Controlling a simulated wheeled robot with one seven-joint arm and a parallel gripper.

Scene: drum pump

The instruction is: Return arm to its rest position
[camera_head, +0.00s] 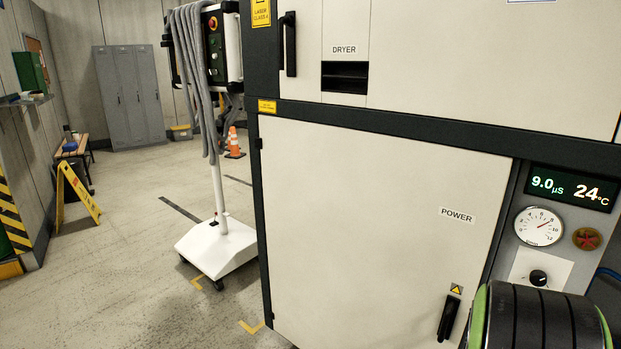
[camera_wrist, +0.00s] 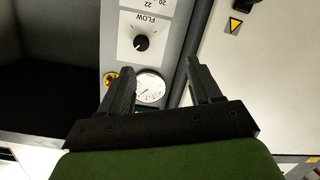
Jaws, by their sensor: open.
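My gripper (camera_wrist: 160,92) shows in the wrist view with its two black fingers apart and nothing between them. Behind the fingers are the cabinet's round gauge (camera_wrist: 150,88) and the black FLOW knob (camera_wrist: 141,42), and I cannot tell how far off they are. In the head view, part of my arm (camera_head: 542,318) with black and green bands fills the lower right corner, in front of the panel. My gripper's fingers are not visible in the head view.
A cream cabinet with a closed POWER door (camera_head: 380,225) takes up the right side, close to my arm. Its panel bears a display (camera_head: 570,188) reading 9.0 µS and 24 °C. A white wheeled stand (camera_head: 218,248) is left of it. Open floor (camera_head: 130,270) lies further left.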

